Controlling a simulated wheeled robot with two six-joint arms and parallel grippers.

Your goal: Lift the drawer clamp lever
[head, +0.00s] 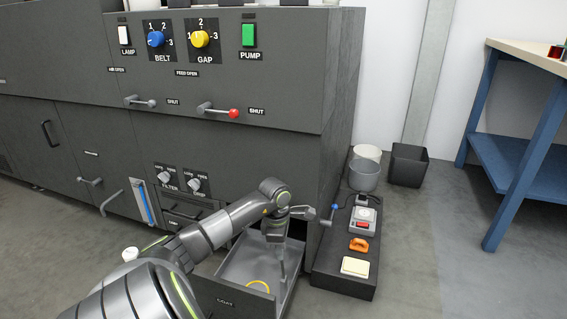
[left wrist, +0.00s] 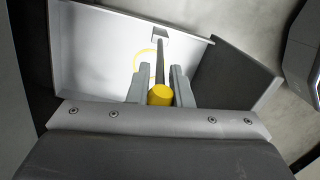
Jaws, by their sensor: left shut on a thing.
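The drawer (head: 226,292) at the foot of the dark machine is pulled open. The clamp lever in it is a thin grey rod (head: 284,266) that runs from the drawer floor up to my left gripper (head: 277,236); it looks roughly upright in the head view. In the left wrist view the lever's yellow knob (left wrist: 160,96) sits between the two grey fingers of my left gripper (left wrist: 159,92), which is shut on it. The rod runs from the knob to a small block (left wrist: 160,33). My right gripper is not in view.
A yellow ring (head: 258,286) lies on the drawer floor. Right of the drawer, a low dark plinth (head: 322,282) carries an orange object (head: 359,245), a cream block (head: 355,266) and a blue-knobbed lever (head: 328,217). A blue-legged table (head: 500,215) stands farther right, with clear floor before it.

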